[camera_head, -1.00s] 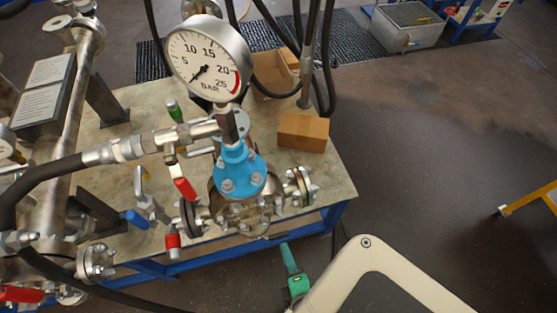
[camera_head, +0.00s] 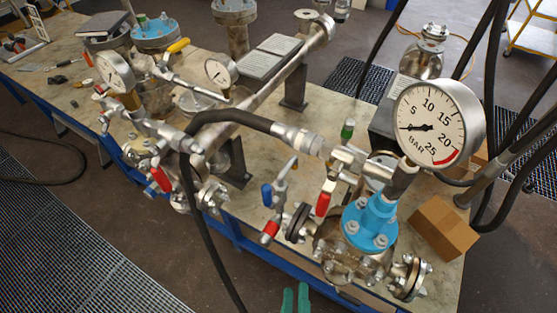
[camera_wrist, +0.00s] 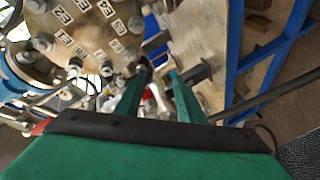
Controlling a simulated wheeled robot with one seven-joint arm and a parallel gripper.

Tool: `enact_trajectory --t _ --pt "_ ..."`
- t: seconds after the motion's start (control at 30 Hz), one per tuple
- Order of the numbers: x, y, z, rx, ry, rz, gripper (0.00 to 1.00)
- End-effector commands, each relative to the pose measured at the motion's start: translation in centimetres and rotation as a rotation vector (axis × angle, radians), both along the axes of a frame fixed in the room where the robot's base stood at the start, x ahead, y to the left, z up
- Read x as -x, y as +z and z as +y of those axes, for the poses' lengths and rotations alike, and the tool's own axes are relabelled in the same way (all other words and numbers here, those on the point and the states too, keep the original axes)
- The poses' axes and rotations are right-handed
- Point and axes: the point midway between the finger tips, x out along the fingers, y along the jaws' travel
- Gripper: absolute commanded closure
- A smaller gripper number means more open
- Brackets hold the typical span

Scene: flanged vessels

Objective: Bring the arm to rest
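My gripper (camera_head: 295,295) shows at the bottom edge of the head view as two green fingertips with a gap between them. It is in front of the bench's blue front edge, left of the blue-topped flanged vessel (camera_head: 366,225). In the wrist view my gripper (camera_wrist: 160,75) has its two green fingers apart, with nothing seen held between them. The rest of my arm is outside the head view.
The bench (camera_head: 345,105) carries pipes, a large pressure gauge (camera_head: 438,122), a black hose (camera_head: 190,185), valves and a cardboard box (camera_head: 443,228). In the wrist view a numbered flange plate (camera_wrist: 85,25) lies upper left, beyond the fingers. Open floor (camera_head: 70,220) lies at the left front.

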Motion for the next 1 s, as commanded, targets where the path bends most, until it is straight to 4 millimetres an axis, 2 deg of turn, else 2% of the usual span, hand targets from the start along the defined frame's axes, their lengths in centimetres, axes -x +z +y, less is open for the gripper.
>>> enact_trajectory --t 0.2,0.37,0.7,1.0 --pt "0.8 2.1 1.9 -0.233 0.0 -0.09 0.65" --pt "1.7 2.6 2.5 -0.41 -0.019 -0.109 0.65" --pt "4.0 1.0 3.8 -0.766 -0.073 -0.036 0.65" --pt "5.0 0.0 4.6 -0.886 -0.096 0.017 0.65"
